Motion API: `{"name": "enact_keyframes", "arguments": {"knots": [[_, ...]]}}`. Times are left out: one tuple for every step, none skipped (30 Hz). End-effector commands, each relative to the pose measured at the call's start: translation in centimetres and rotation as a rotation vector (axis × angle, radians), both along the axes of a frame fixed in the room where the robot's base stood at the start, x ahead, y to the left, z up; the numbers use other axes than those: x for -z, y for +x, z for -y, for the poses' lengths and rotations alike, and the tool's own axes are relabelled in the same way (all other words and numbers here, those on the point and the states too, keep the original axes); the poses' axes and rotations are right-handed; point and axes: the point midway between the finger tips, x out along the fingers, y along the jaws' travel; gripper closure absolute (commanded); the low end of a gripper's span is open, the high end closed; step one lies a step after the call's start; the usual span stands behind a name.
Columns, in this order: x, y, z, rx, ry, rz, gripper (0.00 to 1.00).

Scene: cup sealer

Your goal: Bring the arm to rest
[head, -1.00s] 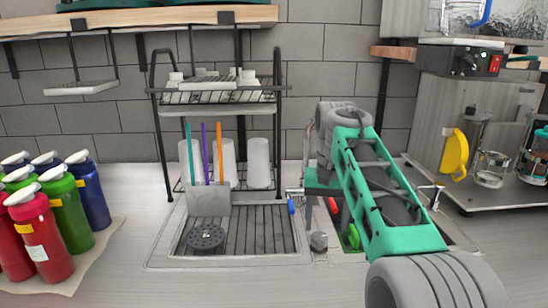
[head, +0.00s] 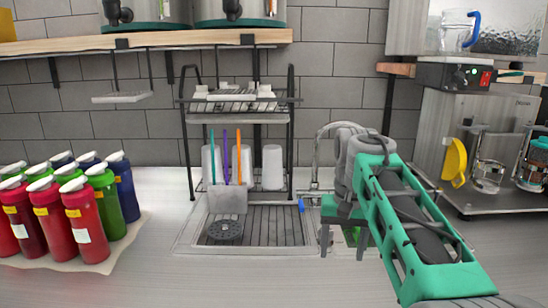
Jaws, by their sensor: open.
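My gripper (head: 345,240) is at the end of my green and grey arm, right of the middle in the head view. Its two grey fingers point down over the sink area, apart from each other, with nothing seen between them. The arm reaches in from the lower right. The gripper stands right of the drain tray (head: 180,243) and hides part of the sink and the tap (head: 322,150) behind it.
A two-tier rack (head: 290,130) with white cups stands behind the drain tray. A holder (head: 228,200) carries colored straws. Several red, green and blue bottles (head: 85,225) stand at left. A machine with a yellow handle (head: 455,160) is at right. The front counter is clear.

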Motion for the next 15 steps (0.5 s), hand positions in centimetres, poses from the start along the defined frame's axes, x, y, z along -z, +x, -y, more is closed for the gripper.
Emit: {"name": "enact_keyframes", "arguments": {"knots": [[-0.1,-0.6,0.0,-0.006,0.0,0.007,0.37],[0.0,-1.0,-0.1,-0.011,0.0,0.012,0.37],[0.2,-1.5,-0.1,-0.016,-0.001,0.021,0.37],[0.4,-2.0,-0.1,-0.021,-0.001,0.027,0.37],[0.5,-2.4,-0.1,-0.026,-0.002,0.036,0.37],[0.8,-3.1,-0.2,-0.033,-0.001,0.046,0.37],[1.0,-3.7,-0.2,-0.04,-0.002,0.053,0.37],[1.3,-4.3,-0.2,-0.046,-0.003,0.062,0.37],[1.7,-5.1,-0.2,-0.054,-0.004,0.074,0.37],[2.1,-5.8,-0.2,-0.06,-0.005,0.085,0.37],[2.5,-6.6,-0.2,-0.068,-0.005,0.097,0.37],[3.2,-7.9,-0.3,-0.08,-0.007,0.113,0.37],[3.8,-8.9,-0.3,-0.088,-0.008,0.127,0.37],[4.5,-10.0,-0.3,-0.098,-0.009,0.143,0.37],[5.6,-11.6,-0.3,-0.112,-0.012,0.163,0.37]]}}
